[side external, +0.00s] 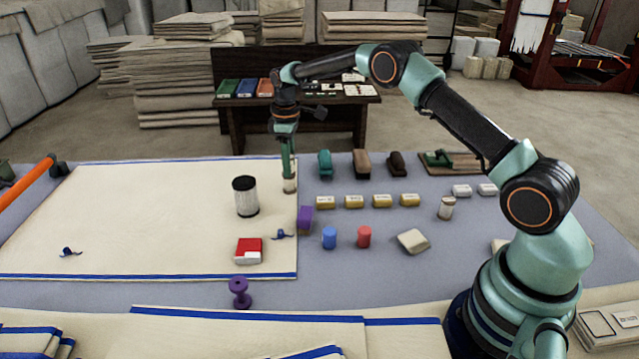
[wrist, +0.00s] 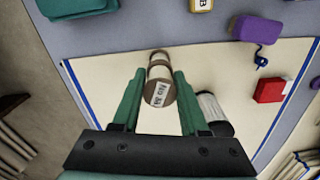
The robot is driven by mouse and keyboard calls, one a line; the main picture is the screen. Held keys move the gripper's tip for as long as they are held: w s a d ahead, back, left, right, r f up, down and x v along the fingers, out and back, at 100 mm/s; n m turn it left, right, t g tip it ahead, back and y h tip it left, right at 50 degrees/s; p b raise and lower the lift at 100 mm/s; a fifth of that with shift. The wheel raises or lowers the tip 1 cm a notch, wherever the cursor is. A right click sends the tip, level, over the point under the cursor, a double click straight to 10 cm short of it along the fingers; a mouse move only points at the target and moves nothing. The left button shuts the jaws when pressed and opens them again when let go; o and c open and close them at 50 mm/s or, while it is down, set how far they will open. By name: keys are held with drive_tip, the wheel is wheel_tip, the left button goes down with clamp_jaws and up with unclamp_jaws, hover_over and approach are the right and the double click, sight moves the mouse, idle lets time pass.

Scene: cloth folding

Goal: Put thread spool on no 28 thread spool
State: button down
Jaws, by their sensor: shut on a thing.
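My gripper (side external: 289,178) points down and is shut on a pale thread spool with brown ends (side external: 289,186), at the right edge of the cream cloth. A similar pale spool with a brown top (side external: 446,207) stands upright on the grey table to the right, apart from my gripper. I cannot read a number 28 on either.
A white cylinder with black ends (side external: 245,197) stands on the cloth left of my gripper. Several yellow-labelled blocks (side external: 354,202) form a row to the right.

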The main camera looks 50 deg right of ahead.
drive_tip(key=shift+f, duration=0.15)
drive_tip(key=shift+c, duration=2.2)
unclamp_jaws()
